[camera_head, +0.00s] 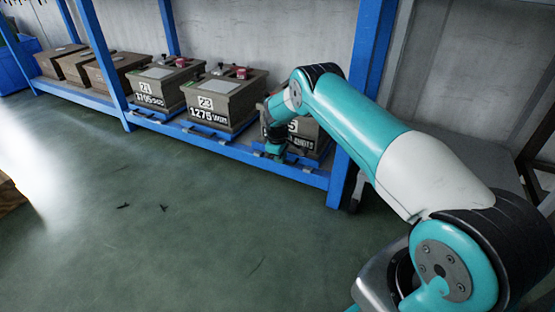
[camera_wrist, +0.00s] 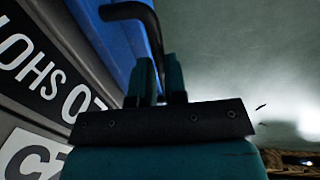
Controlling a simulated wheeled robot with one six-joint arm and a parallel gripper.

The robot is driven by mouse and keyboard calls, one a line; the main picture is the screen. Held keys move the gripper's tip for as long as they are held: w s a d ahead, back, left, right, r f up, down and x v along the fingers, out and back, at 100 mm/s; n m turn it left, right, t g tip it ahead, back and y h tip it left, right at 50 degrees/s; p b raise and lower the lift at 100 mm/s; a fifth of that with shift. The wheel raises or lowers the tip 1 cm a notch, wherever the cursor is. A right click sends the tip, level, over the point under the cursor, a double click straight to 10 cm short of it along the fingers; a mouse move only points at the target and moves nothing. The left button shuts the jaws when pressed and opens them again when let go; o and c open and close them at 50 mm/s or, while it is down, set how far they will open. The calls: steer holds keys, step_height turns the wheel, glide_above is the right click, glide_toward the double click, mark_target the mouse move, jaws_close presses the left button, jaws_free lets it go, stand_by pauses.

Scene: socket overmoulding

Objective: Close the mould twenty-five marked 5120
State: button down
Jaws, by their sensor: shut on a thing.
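The mould (camera_head: 309,131), a grey-brown box, stands on the rack's right end in the head view, partly hidden behind my arm. A "5" and part of "SHOTS" show on its front; the rest of its marking is covered. In the wrist view its dark front (camera_wrist: 62,55) fills the left side, with the lettering upside down. My gripper (camera_head: 273,149) is low at the mould's front left. In the wrist view my gripper's teal fingers (camera_wrist: 160,75) are shut on a black bent handle (camera_wrist: 150,22). The exact grip is partly hidden by the fingers.
Moulds marked 23 (camera_head: 222,99) and 21 (camera_head: 160,82) stand to the left on the blue rack (camera_head: 215,143), with red parts on top. Plain brown boxes (camera_head: 78,66) stand farther left. The green floor in front is mostly clear.

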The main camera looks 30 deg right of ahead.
steer(key=shift+w+d, duration=0.2)
steer(key=shift+d, duration=0.15)
steer(key=c, duration=1.2)
jaws_free()
steer(key=shift+o, duration=0.2)
steer(key=shift+a, duration=0.1)
steer(key=shift+r, duration=0.1)
steer(key=shift+s+a+r+p, duration=0.1)
steer(key=shift+r+p, duration=0.2)
steer(key=shift+r, duration=0.05)
step_height(320, 180, up, 16)
steer(key=s+a+p, duration=0.1)
steer(key=a+p, duration=0.1)
steer(key=p, duration=0.6)
steer(key=shift+s+a+p, duration=0.3)
steer(key=shift+s, duration=0.05)
steer(key=shift+r, duration=0.1)
